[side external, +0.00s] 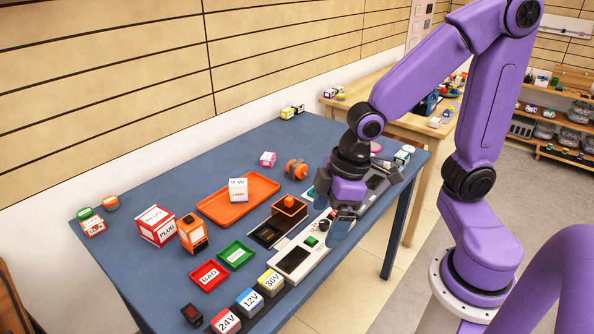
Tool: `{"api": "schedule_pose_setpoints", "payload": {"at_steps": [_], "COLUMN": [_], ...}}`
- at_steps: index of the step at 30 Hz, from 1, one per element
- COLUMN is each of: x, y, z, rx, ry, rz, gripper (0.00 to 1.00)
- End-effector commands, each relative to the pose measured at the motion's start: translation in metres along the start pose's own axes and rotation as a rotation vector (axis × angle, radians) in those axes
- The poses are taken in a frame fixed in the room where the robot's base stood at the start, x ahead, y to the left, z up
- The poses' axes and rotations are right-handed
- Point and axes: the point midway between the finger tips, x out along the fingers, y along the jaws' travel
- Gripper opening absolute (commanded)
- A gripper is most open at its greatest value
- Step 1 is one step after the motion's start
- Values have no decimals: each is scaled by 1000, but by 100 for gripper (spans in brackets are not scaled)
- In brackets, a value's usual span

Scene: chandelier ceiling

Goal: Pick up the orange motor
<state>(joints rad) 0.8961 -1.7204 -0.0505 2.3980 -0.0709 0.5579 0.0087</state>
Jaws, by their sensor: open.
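A rounded orange part with dark bands (297,169), which looks like the orange motor, lies on the blue table towards the back, right of the orange tray. My gripper (333,207) is open and points down over the right part of the table, to the right of and nearer than that part. One finger is at the front over the white-and-black panel, the other farther back. I see nothing held between them, though the arm's wrist hides part of the space.
An orange tray (215,207) holds a white labelled box (238,190). A black holder (268,234) with an orange block (289,205) stands close left of my gripper. A white-and-black panel (291,261) lies in front. Labelled boxes and red and green trays fill the left front.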

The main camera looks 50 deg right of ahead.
Motion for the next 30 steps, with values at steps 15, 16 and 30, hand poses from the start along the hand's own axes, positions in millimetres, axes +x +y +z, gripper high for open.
{"api": "schedule_pose_setpoints", "payload": {"at_steps": [15,16,30], "x": [109,115,163], "y": [252,267,424], "z": [-54,-49,88], "rx": [435,455,723], "ry": [427,452,802], "rz": [259,275,540], "gripper": [96,96,96]}}
